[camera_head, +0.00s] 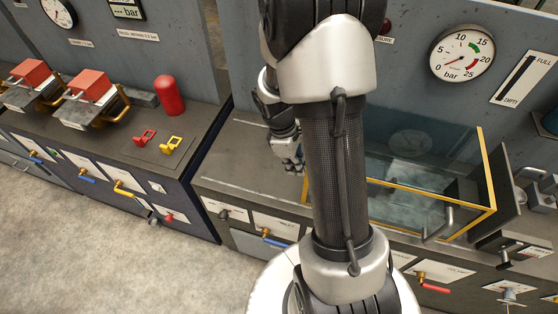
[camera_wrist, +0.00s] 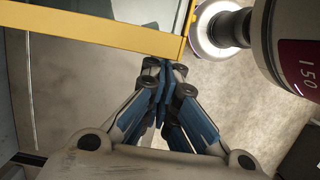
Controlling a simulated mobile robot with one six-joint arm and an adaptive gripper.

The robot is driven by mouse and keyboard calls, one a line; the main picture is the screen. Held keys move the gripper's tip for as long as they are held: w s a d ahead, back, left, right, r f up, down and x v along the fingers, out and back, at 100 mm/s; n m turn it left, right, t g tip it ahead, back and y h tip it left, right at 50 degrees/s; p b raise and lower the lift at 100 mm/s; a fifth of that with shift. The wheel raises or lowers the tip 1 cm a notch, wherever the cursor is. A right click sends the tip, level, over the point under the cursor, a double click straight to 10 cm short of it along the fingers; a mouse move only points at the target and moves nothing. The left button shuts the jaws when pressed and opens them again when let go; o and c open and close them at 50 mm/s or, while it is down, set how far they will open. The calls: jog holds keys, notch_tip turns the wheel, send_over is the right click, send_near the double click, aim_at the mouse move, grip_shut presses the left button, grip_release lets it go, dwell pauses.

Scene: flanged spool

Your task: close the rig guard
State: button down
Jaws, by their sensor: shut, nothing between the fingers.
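The rig guard is a clear panelled cover with a yellow frame (camera_head: 425,198), right of my arm in the head view. In the head view my arm covers part of the guard's left side.
The guard stands on a grey bench (camera_head: 245,175). A pressure gauge (camera_head: 462,53) hangs on the wall behind. A dark upright plate (camera_head: 508,185) is right of the guard. A second bench at left holds a red cylinder (camera_head: 169,95) and red and yellow clips. Open floor (camera_head: 90,240) lies in front.

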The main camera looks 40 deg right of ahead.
jog(key=s+d, duration=0.5)
jog(key=s, duration=0.2)
jog(key=shift+s+d, duration=0.25)
jog(key=shift+d, duration=0.15)
jog(key=w+a+r+p, duration=0.1)
jog(key=r, duration=0.2)
jog(key=w+a+r+p, duration=0.1)
jog(key=w+r, duration=0.1)
jog(key=r, duration=0.1)
jog(key=w+a+r+p, duration=0.1)
jog(key=w+a+r, duration=0.1)
jog(key=r, duration=0.1)
jog(key=shift+r, duration=0.35)
jog(key=s+a+r+m+t+y+b, duration=0.1)
jog(key=s+a+r+m+t+b, duration=0.2)
jog(key=a, duration=0.7)
jog(key=s+a+r+m+t+b, duration=0.3)
jog(key=s+a+m+b, duration=0.1)
jog(key=a+b, duration=0.4)
jog(key=shift+s+a+r+m+t+y+b, duration=0.15)
jog(key=shift+s+a+m+t+y+b, duration=0.2)
jog(key=shift+a, duration=0.7)
